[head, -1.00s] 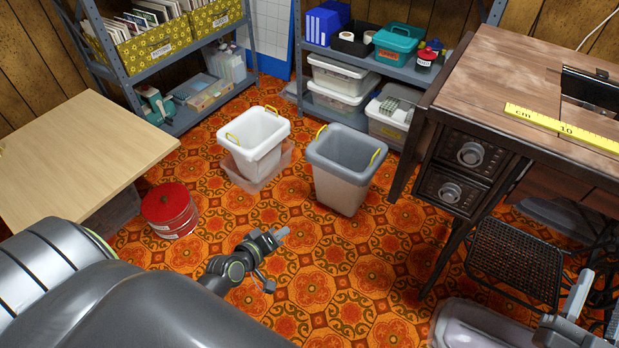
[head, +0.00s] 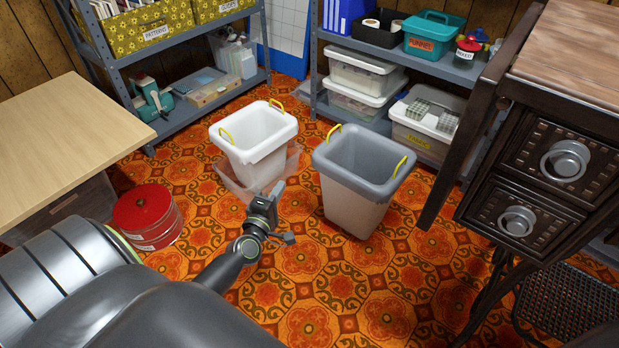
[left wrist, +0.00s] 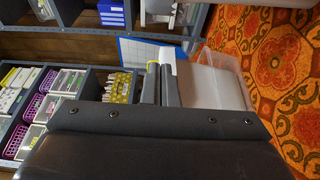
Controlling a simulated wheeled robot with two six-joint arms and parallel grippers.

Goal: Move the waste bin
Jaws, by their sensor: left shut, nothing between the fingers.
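Two bins with yellow handles stand on the floor. The white bin (head: 253,132) is upright in a clear, low tray (head: 232,182), at the centre left of the head view. The grey-rimmed bin (head: 355,205) stands upright on the carpet to its right and looks empty. My left gripper (head: 278,190) is shut and empty, in front of the white bin's lower right side in the head view. A gap to it cannot be judged. In the left wrist view, the shut fingers (left wrist: 160,80) show beside the white bin's wall (left wrist: 212,85). My right gripper is out of view.
A red round tin (head: 147,216) stands left, by a wooden table (head: 60,110). Metal shelves (head: 190,118) with boxes line the back. The sewing cabinet (head: 540,165) closes off the right. Patterned carpet is clear in front of the grey bin.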

